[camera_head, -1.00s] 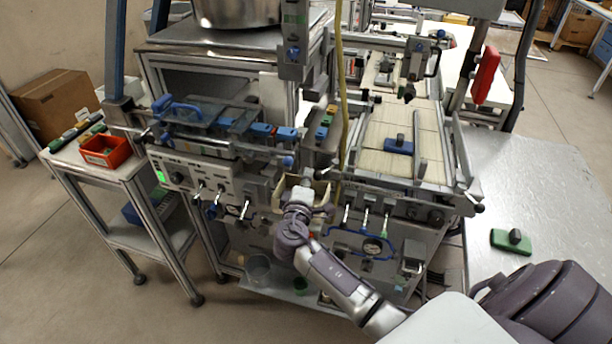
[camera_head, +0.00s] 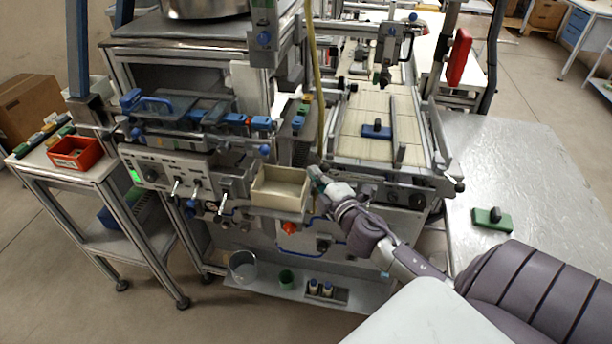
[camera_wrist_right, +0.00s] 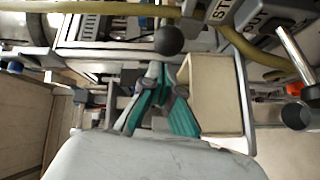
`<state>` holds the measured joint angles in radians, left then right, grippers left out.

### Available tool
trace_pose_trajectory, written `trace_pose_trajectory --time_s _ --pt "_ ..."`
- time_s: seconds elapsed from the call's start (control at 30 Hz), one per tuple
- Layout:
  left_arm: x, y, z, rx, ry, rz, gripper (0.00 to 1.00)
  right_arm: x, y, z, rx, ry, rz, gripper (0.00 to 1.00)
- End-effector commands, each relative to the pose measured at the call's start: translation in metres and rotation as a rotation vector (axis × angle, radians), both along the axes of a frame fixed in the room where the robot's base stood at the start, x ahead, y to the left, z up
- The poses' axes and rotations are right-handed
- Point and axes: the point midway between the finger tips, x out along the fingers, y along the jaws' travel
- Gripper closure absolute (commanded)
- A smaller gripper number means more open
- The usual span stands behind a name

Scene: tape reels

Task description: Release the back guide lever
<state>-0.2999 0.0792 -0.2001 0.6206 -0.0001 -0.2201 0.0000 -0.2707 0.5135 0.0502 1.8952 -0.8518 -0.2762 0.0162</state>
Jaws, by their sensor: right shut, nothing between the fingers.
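My right gripper (camera_head: 318,178) is at the front of the machine, beside the right end of the cream tray (camera_head: 280,201). In the right wrist view my right gripper (camera_wrist_right: 160,82) has its teal-padded fingers shut with nothing held. A black ball knob (camera_wrist_right: 169,40) shows just beyond the fingertips, apart from them in the picture. I cannot tell for certain whether this knob belongs to the back guide lever. My arm hides part of the front panel in the head view. My left gripper is not in view.
The cream tray also shows close beside the fingers in the right wrist view (camera_wrist_right: 215,95). A chrome lever (camera_wrist_right: 298,60) sticks out at the right there, and a yellow hose (camera_wrist_right: 90,8) runs along the top. A metal table (camera_head: 545,185) with a green block (camera_head: 492,219) stands at right.

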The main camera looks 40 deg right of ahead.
Motion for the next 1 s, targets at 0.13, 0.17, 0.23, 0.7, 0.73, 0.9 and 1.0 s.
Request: trace_pose_trajectory --time_s 0.13,0.17,0.23,0.7,0.73,0.9,1.0 --pt "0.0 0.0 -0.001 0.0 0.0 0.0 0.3 -0.006 -0.008 0.0 0.001 0.0 -0.002 1.0" --pt "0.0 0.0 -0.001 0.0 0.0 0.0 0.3 -0.006 -0.009 0.0 0.0 0.0 -0.002 1.0" --pt "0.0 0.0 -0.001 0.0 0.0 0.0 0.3 -0.008 -0.012 0.0 0.0 0.0 -0.001 1.0" --pt "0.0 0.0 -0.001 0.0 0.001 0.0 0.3 -0.012 -0.022 -0.001 -0.003 0.002 -0.012 1.0" --pt "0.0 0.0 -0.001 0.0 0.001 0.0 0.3 -0.012 -0.023 -0.001 -0.003 0.002 -0.013 1.0" --pt "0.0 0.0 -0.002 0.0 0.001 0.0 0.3 -0.012 -0.023 -0.001 -0.003 0.003 -0.014 1.0" --pt "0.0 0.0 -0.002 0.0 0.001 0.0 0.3 -0.012 -0.023 -0.002 -0.003 0.004 -0.014 1.0"
